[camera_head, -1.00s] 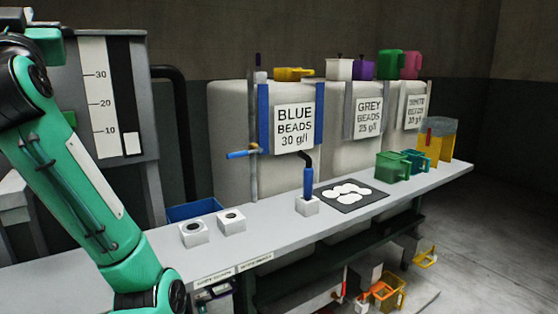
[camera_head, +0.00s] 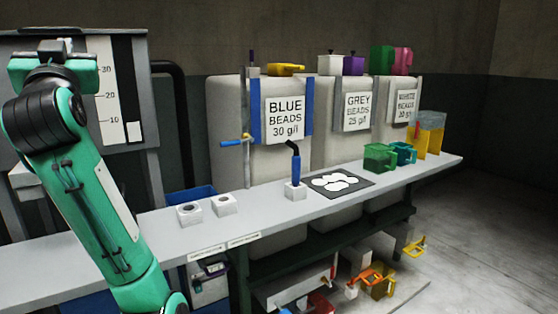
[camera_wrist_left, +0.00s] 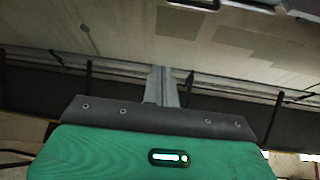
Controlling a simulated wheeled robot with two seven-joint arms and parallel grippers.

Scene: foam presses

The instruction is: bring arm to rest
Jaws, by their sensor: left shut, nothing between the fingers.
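My left arm (camera_head: 85,190), green and black, rises from the bottom left of the head view, in front of the grey gauge panel. No fingers of it can be made out there. In the left wrist view my left gripper (camera_wrist_left: 162,88) shows its grey fingers together, empty, beyond a dark bar and green housing. Nothing touches the fingers. My right gripper is in neither view.
A long grey bench (camera_head: 262,222) holds two white blocks, a blue-handled tool (camera_head: 295,172), a dark mat (camera_head: 358,184) and green jugs (camera_head: 380,158). Large bead bins (camera_head: 232,115) stand behind. Several items lie under the bench. Open floor (camera_head: 480,225) is at the right.

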